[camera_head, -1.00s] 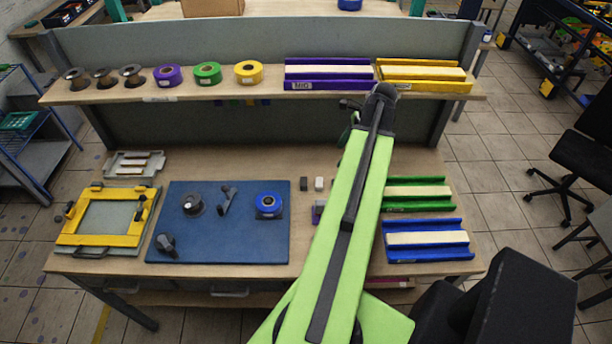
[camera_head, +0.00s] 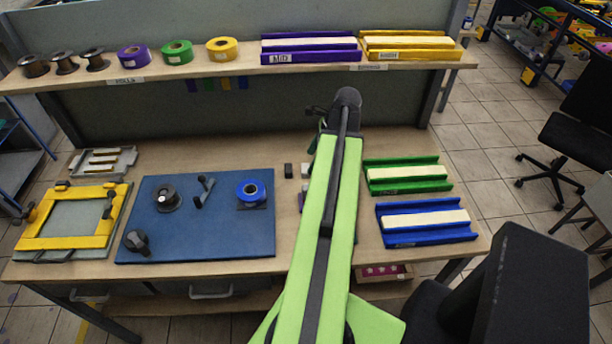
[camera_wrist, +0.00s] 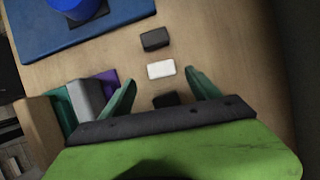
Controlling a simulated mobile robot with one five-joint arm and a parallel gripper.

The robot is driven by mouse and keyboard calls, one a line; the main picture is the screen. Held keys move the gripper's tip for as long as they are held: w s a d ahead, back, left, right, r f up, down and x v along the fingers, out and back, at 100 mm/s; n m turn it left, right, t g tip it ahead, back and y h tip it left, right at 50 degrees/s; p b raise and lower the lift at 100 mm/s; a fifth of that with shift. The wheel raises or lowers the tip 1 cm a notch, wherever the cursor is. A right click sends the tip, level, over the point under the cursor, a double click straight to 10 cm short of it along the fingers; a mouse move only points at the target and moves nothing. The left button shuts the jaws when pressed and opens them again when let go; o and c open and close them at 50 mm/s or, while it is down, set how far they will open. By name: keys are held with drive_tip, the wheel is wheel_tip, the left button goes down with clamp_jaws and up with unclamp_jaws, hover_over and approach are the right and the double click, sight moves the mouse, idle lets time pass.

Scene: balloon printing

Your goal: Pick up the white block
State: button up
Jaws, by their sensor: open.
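The white block (camera_wrist: 161,69) lies on the wooden table in the wrist view, a little beyond my fingertips and roughly in line with the gap between them. In the head view the white block (camera_head: 305,171) shows only in part beside my arm. My gripper (camera_wrist: 158,82) is open and empty, its two green fingers spread above the table. In the head view my arm hides most of the gripper. A dark block (camera_wrist: 155,39) lies just beyond the white one, apart from it. Another black block (camera_wrist: 165,100) lies nearer, between the fingers, partly hidden by the gripper body.
A blue mat (camera_head: 200,240) with a blue tape roll (camera_head: 250,192) lies to the left. Green (camera_head: 407,187) and blue (camera_head: 427,237) trays lie to the right. Teal, grey and purple pieces stand left of the gripper in the wrist view. A shelf (camera_head: 200,75) runs behind.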

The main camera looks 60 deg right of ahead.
sight(306, 168)
drive_tip(key=b+x, duration=0.5)
drive_tip(key=shift+w+d+f, duration=0.1)
drive_tip(key=shift+w+f, duration=0.05)
drive_tip(key=c, duration=1.4)
